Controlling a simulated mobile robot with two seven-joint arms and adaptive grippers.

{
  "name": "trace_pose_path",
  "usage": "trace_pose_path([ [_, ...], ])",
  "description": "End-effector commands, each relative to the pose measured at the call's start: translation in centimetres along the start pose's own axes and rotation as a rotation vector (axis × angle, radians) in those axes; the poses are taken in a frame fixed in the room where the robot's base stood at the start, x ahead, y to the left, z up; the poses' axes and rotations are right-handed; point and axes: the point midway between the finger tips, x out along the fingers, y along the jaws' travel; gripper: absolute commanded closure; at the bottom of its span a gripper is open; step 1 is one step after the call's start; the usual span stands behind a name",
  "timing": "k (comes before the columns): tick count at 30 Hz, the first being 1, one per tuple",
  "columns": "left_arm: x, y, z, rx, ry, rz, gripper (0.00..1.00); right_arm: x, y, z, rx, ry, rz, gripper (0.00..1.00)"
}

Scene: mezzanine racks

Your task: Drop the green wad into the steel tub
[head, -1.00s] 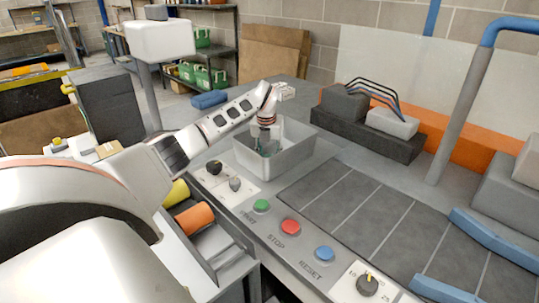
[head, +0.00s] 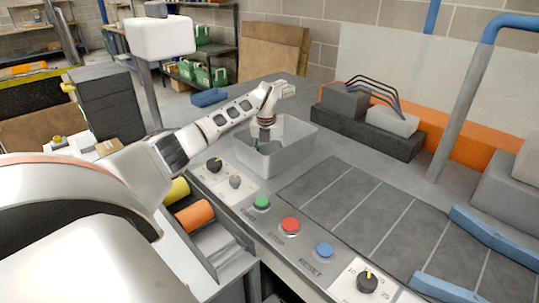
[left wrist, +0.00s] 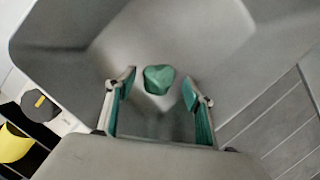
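The steel tub (head: 300,160) is a grey open bin on the bench in the head view; its inner wall (left wrist: 235,45) fills much of the left wrist view. The green wad (left wrist: 159,79) is a small faceted lump, seen inside the tub and apparently on its floor. My left gripper (head: 264,146) points down into the tub. In the left wrist view its two green-padded fingers (left wrist: 158,80) are spread wide, with a gap between each and the wad. The wad cannot be made out clearly in the head view. My right gripper is not in view.
A panel with green (head: 261,203), red (head: 290,226) and blue (head: 324,251) buttons lies in front of the tub. Yellow and orange rollers (head: 195,216) sit at its left. A dark block fixture (head: 365,135) stands behind right. The grey tiled surface (head: 350,215) is clear.

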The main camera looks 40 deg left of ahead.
Motion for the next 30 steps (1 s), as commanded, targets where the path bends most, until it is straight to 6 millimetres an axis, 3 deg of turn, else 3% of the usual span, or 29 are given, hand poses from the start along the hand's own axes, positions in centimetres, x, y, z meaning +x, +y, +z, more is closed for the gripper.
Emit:
trace_pose_path([
  [5, -0.1, 0.0, 0.0, 0.0, 0.0, 0.0, 0.47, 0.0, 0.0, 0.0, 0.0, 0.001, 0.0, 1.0],
  [10, -1.6, 0.0, 0.5, 0.0, -0.003, -0.002, 0.47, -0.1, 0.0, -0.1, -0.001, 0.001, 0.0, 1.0],
  [21, -9.2, 0.1, 0.5, 0.001, -0.006, 0.0, 0.47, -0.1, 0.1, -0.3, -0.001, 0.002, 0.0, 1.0],
  [30, -12.9, 0.0, 0.4, 0.001, -0.002, 0.0, 0.47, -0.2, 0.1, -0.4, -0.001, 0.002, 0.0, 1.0],
])
